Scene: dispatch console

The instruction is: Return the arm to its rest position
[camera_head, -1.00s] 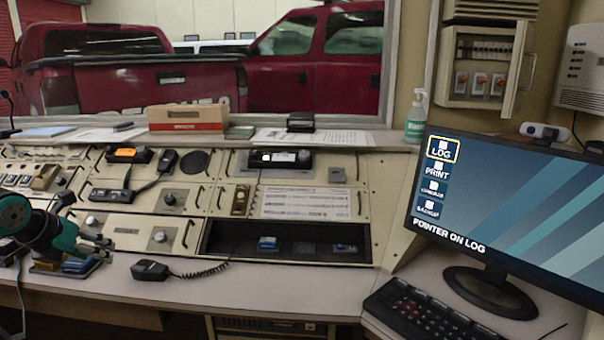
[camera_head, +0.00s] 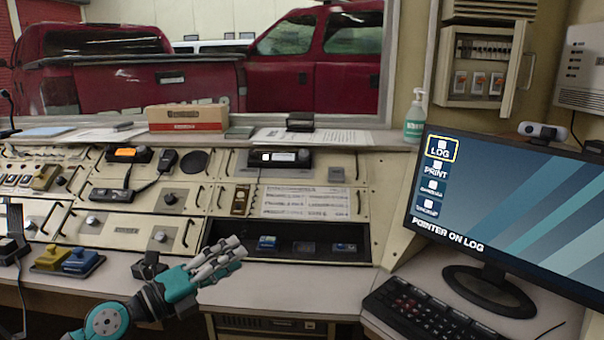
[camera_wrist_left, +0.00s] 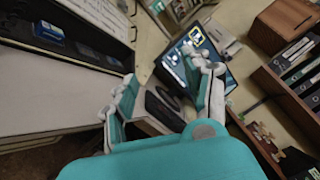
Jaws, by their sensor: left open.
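My left gripper (camera_head: 232,257) is teal and grey. In the head view it is low and left of centre, over the console's front ledge, in front of the dark recessed bay. Its fingers point right and slightly up. It is open, and nothing shows between the fingers. In the left wrist view the two fingers (camera_wrist_left: 163,82) stand apart, with the monitor (camera_wrist_left: 212,62) beyond them. The wrist and forearm come in from the lower left. The right gripper is not in view.
The monitor (camera_head: 520,220) and keyboard (camera_head: 425,312) stand at the right. A yellow block (camera_head: 52,258) and a blue block (camera_head: 83,261) sit at the left. The ledge (camera_head: 300,289) right of the gripper is clear.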

